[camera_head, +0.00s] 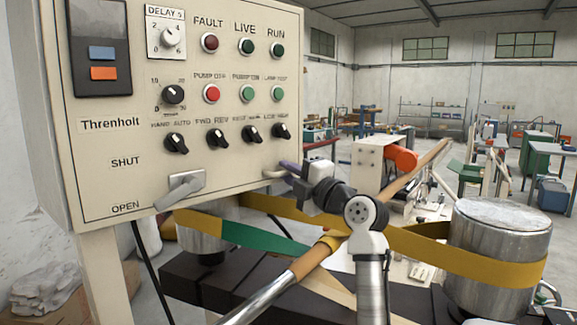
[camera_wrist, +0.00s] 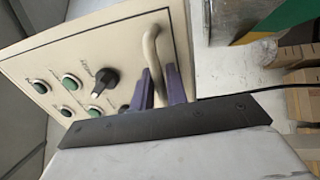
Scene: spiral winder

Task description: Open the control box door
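The control box door (camera_head: 120,165) is the cream front panel on the left of the head view, with lamps, knobs and labels. It appears closed against the box. A grey lever (camera_head: 182,188) low on the panel slants down-left, its tip beside the word OPEN. A pale loop handle (camera_wrist: 151,45) stands out near the door's edge in the wrist view; part of it shows in the head view (camera_head: 272,173). My gripper (camera_wrist: 158,72) has its two purple fingers on either side of this handle. Whether they press on it is unclear.
A metal drum (camera_head: 500,245) with a yellow belt stands at the right, behind my arm. A green and yellow belt (camera_head: 245,238) runs below the box. Workbenches and shelves are farther back. Cardboard boxes (camera_wrist: 298,70) show at the right of the wrist view.

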